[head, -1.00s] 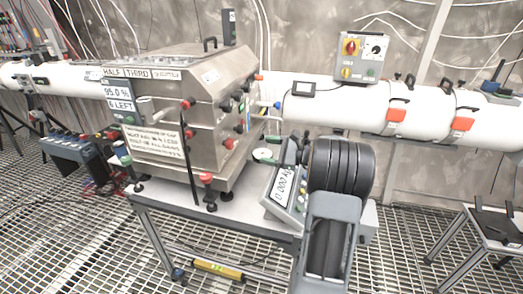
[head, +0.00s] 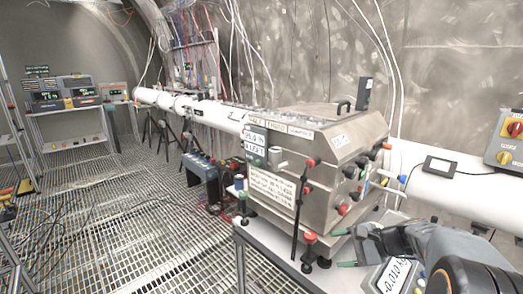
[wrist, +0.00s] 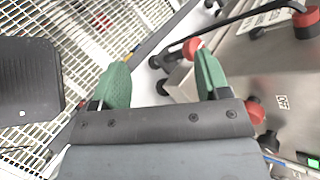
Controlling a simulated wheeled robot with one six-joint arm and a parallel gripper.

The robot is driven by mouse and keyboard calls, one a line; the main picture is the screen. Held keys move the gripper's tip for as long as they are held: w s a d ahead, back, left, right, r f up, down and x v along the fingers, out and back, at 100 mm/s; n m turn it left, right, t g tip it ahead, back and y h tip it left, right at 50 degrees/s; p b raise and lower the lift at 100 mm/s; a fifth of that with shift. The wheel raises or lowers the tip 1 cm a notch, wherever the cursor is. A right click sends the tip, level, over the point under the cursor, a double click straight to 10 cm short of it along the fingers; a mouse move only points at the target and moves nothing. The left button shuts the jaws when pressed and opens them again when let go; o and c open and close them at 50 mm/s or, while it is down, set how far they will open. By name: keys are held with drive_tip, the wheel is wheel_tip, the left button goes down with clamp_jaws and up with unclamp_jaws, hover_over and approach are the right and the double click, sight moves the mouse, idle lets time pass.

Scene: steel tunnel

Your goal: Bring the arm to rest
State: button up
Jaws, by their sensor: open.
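My gripper (head: 352,247) is at the lower right of the head view, in front of the steel box (head: 335,160) and above the table. It is open. In the wrist view its two green fingers (wrist: 163,80) stand apart, with nothing between them. Beyond the fingers show the table edge, the floor grating and a side of the steel box with red knobs (wrist: 190,47). My arm reaches in from the bottom right corner of the head view; most of it is out of the picture.
A display reading about -0.010 (head: 392,275) sits beside my arm on the table (head: 275,262). A white pipe (head: 445,200) runs behind the box. A blue unit (head: 200,170) stands left of it. Open grating (head: 125,225) fills the left, with instrument shelves (head: 70,110) at the back.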

drive_tip(key=s+a+n+g+h+p, duration=0.1)
drive_tip(key=s+a+n+h+p, duration=0.1)
drive_tip(key=s+a+n+h, duration=0.4)
drive_tip(key=s+n+h, duration=0.4)
drive_tip(key=s+n, duration=0.4)
drive_tip(key=shift+s+r+p, duration=0.15)
drive_tip(key=shift+s+p, duration=0.2)
drive_tip(key=shift+p, duration=0.05)
